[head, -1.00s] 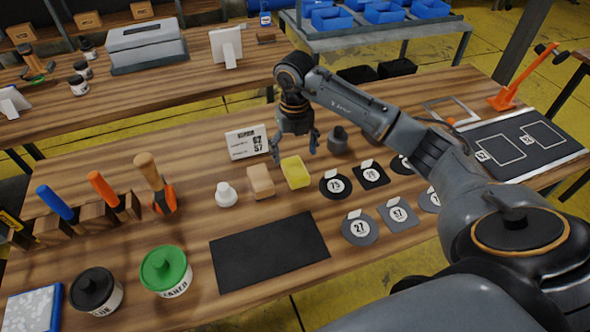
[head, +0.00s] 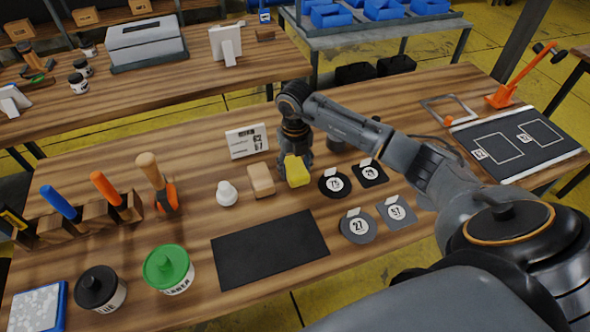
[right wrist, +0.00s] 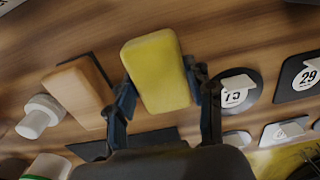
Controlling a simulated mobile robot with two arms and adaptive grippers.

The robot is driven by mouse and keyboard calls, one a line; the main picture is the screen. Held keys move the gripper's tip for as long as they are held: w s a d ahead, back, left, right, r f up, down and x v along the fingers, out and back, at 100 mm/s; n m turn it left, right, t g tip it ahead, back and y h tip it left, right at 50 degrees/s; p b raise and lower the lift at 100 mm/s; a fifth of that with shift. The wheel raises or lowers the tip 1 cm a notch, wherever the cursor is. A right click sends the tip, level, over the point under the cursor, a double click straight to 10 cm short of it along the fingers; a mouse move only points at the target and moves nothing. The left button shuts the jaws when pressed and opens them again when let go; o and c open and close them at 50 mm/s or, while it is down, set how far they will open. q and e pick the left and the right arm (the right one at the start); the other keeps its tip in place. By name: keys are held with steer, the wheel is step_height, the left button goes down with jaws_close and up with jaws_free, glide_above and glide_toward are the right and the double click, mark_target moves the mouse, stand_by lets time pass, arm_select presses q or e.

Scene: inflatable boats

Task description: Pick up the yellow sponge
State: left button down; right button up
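The yellow sponge (head: 297,172) is a rectangular block near the middle of the front table. My right gripper (head: 298,160) is over it from behind and hides part of its far side. In the right wrist view the sponge (right wrist: 157,72) lies between the two dark fingers (right wrist: 160,80), with one finger against each long side. The right gripper looks shut on the sponge. I cannot tell whether the sponge is clear of the tabletop. My left gripper is not in view.
A tan block (head: 261,180) stands close left of the sponge, with a white knob-like piece (head: 227,193) beyond it. Numbered dark discs and squares (head: 335,184) lie to the right. A white sign (head: 246,141) stands behind. A black mat (head: 270,249) lies in front.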

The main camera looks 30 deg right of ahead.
steer(key=shift+c, duration=1.1)
steer(key=shift+r+b, duration=0.4)
steer(key=shift+r, duration=0.35)
steer(key=s+a+r+b, duration=0.1)
steer(key=a+r+b, duration=0.1)
steer(key=a+r, duration=0.9)
steer(key=a, duration=0.3)
steer(key=shift+s+r, duration=0.2)
steer(key=shift+r, duration=0.05)
